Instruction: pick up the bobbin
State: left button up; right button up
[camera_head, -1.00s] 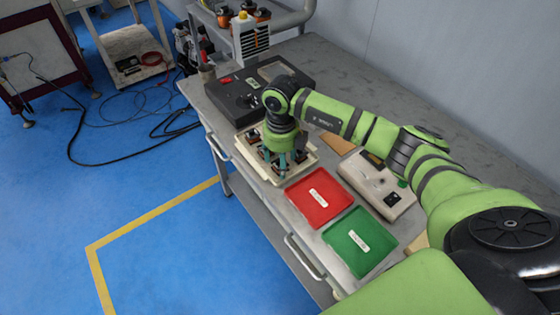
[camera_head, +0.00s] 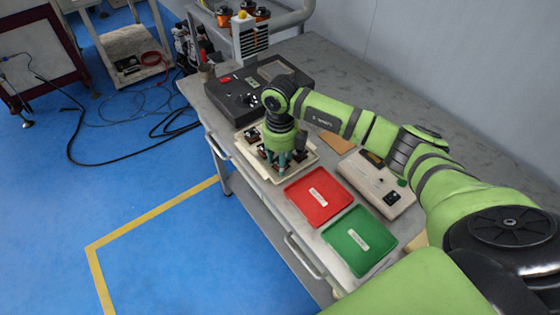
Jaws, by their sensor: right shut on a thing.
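My right gripper (camera_head: 279,168) points straight down over the cream tray (camera_head: 243,146) on the bench. Its teal fingers are shut on a bobbin, which is mostly hidden by the fingers and the wrist. Several dark bobbins sit in the tray; one shows clear of the gripper at the tray's left end (camera_head: 252,134). I cannot tell whether the held bobbin still touches the tray. My left gripper is not in view.
A red bin (camera_head: 308,210) and a green bin (camera_head: 350,257) lie on the bench in front of the tray. A cream device (camera_head: 377,190) stands to their right. A black box (camera_head: 230,103) stands behind the tray.

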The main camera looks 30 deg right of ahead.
jog(key=r, duration=0.1)
jog(key=r+b, duration=0.1)
jog(key=r, duration=0.1)
jog(key=shift+s+d+r, duration=0.35)
jog(key=shift+s, duration=0.05)
jog(key=s+d+r+b, duration=0.3)
jog(key=s+d+r, duration=0.2)
jog(key=s, duration=0.4)
jog(key=shift+s+d+r, duration=0.15)
jog(key=shift+r, duration=0.65)
